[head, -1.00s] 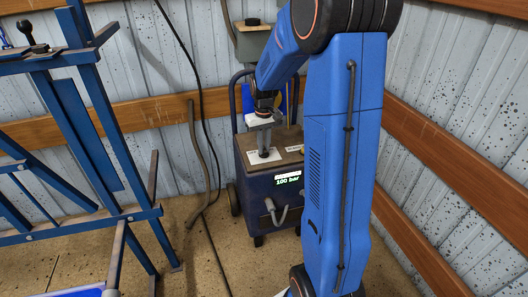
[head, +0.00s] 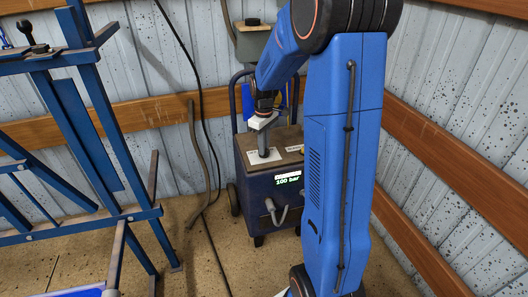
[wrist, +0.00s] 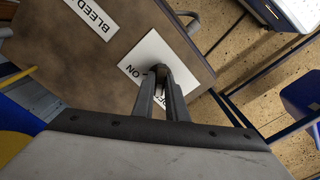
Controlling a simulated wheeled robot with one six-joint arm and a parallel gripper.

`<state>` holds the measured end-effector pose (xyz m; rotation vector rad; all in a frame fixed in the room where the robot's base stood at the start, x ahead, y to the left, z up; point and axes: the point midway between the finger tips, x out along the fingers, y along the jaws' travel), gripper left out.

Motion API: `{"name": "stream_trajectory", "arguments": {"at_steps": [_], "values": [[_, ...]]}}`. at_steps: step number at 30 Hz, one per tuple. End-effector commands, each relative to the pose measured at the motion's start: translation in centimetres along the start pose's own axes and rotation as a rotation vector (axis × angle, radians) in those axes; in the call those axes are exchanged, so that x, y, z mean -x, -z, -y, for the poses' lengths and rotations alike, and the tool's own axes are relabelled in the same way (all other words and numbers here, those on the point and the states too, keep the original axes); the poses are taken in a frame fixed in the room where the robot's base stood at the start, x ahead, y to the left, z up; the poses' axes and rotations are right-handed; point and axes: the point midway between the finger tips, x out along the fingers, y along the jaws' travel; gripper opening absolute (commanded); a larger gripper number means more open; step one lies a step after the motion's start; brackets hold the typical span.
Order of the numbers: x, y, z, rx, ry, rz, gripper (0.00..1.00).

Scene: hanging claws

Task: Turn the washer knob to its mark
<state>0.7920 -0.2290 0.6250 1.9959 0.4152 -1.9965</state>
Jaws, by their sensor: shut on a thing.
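The pressure washer (head: 254,190) is a dark blue box with a brown top and a lit display reading 100 bar. My gripper (head: 263,153) points down at its top and is shut on the knob, over a white label plate (head: 250,158). In the wrist view, my gripper's fingers (wrist: 166,84) close around the small dark knob (wrist: 161,70). The plate there reads ON, with a second word partly covered by the fingers. The knob's pointer and the exact mark cannot be made out.
A BLEED label (wrist: 88,14) lies on the washer top beside the plate. A grey hose (head: 280,213) hangs at the washer's front. A blue metal rack (head: 90,130) stands at the left. A corrugated wall with wooden rails is behind.

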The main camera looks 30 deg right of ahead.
Motion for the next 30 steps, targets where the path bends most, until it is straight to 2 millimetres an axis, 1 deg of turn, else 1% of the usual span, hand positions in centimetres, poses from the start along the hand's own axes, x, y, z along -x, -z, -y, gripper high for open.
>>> {"name": "stream_trajectory", "arguments": {"at_steps": [2,3,6,14,17,30], "values": [[0.1,0.1,0.0,0.052,-0.001,-0.002,0.00],[0.1,0.1,0.0,0.046,-0.001,-0.002,0.22],[0.1,0.1,0.0,0.044,-0.001,-0.001,0.44],[0.0,0.0,0.0,0.042,0.000,-0.001,0.44],[0.3,0.0,0.0,0.042,-0.001,-0.001,0.44],[3.1,0.0,0.0,0.041,-0.001,-0.001,0.44]]}}
